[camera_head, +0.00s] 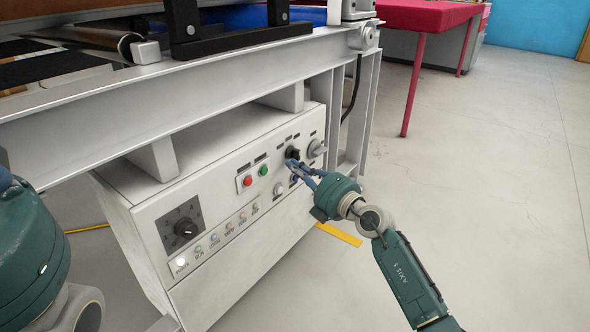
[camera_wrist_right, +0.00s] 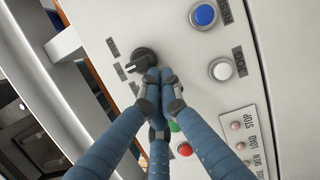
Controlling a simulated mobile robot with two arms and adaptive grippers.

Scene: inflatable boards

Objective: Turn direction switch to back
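The black rotary switch (camera_head: 293,153) is at the upper right of the white control panel (camera_head: 225,262); I take it to be the direction switch. In the right wrist view the black knob (camera_wrist_right: 141,60) has a grip bar slanting to the lower left, and small label plates, too blurred to read surely, stand left of it. My right gripper (camera_head: 292,164) has its blue fingers drawn together. In the wrist view the fingertips (camera_wrist_right: 158,76) are right at the knob's lower edge; I cannot tell whether they touch it. Part of my left gripper (camera_head: 30,250) is cut off at the left edge.
A red button (camera_head: 248,181) and a green button (camera_head: 263,170) sit left of the switch, with a grey rotary knob (camera_head: 316,148) to its right. A large dial (camera_head: 186,228) is farther left. A metal frame beam (camera_head: 200,88) overhangs the panel. Floor to the right is clear.

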